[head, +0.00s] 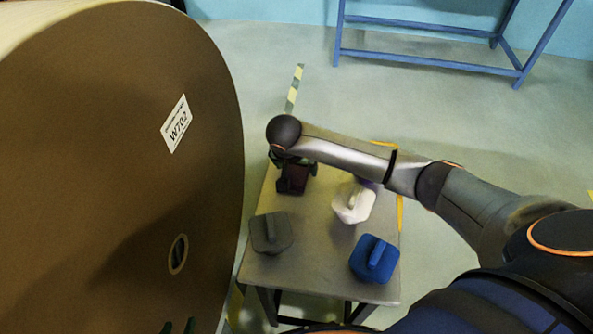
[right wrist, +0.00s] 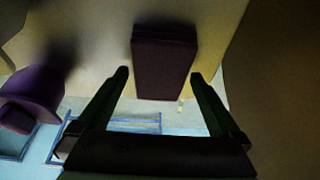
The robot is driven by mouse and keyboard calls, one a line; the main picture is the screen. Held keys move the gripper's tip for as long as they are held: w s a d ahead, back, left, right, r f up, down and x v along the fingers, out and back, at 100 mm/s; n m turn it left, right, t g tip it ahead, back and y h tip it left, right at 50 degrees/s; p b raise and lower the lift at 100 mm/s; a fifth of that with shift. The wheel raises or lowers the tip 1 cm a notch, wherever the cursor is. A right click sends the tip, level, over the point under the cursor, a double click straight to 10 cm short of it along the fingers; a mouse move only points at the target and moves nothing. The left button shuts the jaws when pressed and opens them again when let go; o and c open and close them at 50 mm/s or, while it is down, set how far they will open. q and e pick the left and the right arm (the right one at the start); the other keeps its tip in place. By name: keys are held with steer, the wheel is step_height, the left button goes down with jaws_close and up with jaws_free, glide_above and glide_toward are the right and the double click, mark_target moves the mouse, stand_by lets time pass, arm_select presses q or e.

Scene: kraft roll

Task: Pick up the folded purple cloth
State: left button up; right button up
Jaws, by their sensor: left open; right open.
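The folded purple cloth (head: 292,183) is a dark block at the far left corner of the small table, partly hidden under my right gripper (head: 293,166). In the right wrist view the cloth (right wrist: 164,62) appears in the gap between the two open fingers of my right gripper (right wrist: 160,75), with space on both sides. No contact shows. My left gripper (head: 178,326) shows only its green fingertips at the bottom edge of the head view, in front of the big roll. It is apart from the cloth.
The table (head: 313,235) also bears a grey canister (head: 271,232), a white one (head: 352,203) and a blue one (head: 374,259). A purple object (right wrist: 35,95) stands beside the cloth. The big kraft roll (head: 120,190) fills the left. A blue frame (head: 430,62) stands behind.

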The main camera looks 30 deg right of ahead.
mark_target(296, 169)
steer(key=shift+c, duration=0.2)
steer(key=c, duration=1.1)
steer(key=shift+c, duration=0.2)
steer(key=shift+r, duration=0.15)
steer(key=shift+r, duration=0.25)
step_height(296, 169, up, 3)
steer(key=shift+w+f, duration=0.1)
steer(key=shift+f, duration=0.1)
steer(key=s+r, duration=0.1)
steer(key=s+a+r+p, duration=0.1)
steer(key=r, duration=0.1)
steer(key=s+r, duration=0.2)
steer(key=shift+a+p, duration=0.3)
steer(key=shift+a, duration=0.05)
steer(key=s+a+r, duration=0.3)
steer(key=s+r, duration=0.1)
steer(key=s, duration=0.5)
steer(key=shift+s+a+r, duration=0.15)
steer(key=shift+a+r, duration=0.15)
steer(key=shift+r, duration=0.05)
